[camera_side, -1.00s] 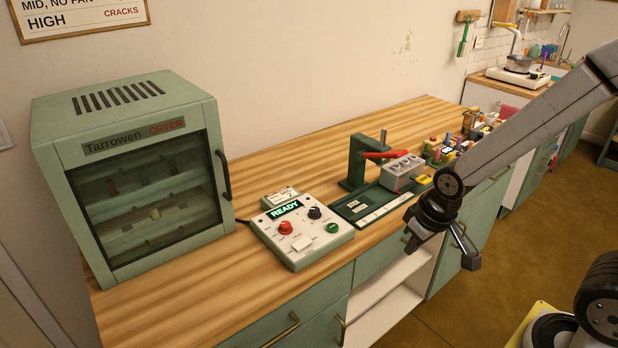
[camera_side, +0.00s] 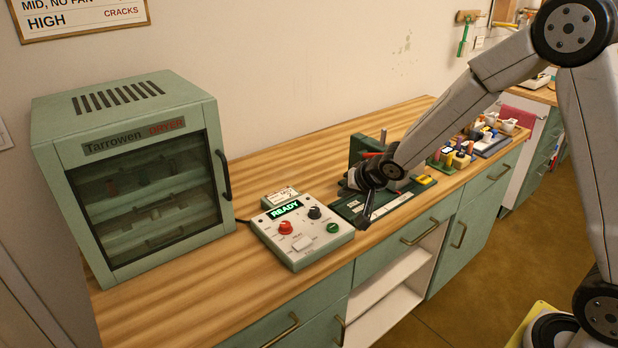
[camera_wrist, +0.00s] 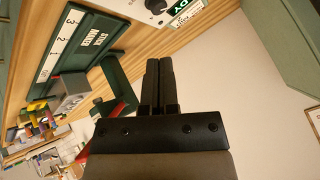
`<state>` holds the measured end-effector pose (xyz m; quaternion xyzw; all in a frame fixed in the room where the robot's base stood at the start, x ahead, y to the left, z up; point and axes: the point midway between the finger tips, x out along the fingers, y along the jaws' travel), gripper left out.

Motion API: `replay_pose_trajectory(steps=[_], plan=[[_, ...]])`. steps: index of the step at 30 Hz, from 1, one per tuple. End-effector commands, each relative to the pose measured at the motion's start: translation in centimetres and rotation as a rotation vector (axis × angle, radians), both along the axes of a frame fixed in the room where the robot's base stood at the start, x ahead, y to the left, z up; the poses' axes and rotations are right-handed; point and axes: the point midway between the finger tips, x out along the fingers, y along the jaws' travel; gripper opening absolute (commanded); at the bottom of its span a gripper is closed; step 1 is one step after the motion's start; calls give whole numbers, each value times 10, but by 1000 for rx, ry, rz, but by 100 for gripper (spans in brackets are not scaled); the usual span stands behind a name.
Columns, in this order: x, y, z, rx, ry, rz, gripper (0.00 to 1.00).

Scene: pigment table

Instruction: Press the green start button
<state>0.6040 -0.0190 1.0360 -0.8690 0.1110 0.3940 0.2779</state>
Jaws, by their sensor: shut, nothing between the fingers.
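The green start button (camera_side: 333,228) is a small round button at the right end of the white control box (camera_side: 296,252). The box's display (camera_side: 286,209) reads READY. My gripper (camera_side: 364,224) is shut and empty, pointing down just right of the control box and apart from the button. In the wrist view my gripper (camera_wrist: 160,62) shows its two dark fingers together. The control box (camera_wrist: 134,6) is cut off at the top of that view with its black knob (camera_wrist: 156,5), and the green button is out of sight there.
The box also has a red knob (camera_side: 285,228) and a white switch (camera_side: 302,243). The dryer (camera_side: 135,170) stands left with its door closed. A green tray (camera_side: 345,208) and press, partly hidden by my arm, stand right. Pigment jars (camera_side: 455,158) lie beyond. Wood in front of the dryer is clear.

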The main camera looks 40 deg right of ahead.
Motion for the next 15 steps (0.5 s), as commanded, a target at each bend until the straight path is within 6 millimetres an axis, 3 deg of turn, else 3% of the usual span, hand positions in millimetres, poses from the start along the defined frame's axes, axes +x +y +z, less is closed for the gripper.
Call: replay_pose_trajectory(steps=[6,15], plan=[[23,1,-3,82,-51,-37,0],[29,3,-3,109,-66,-48,0]])
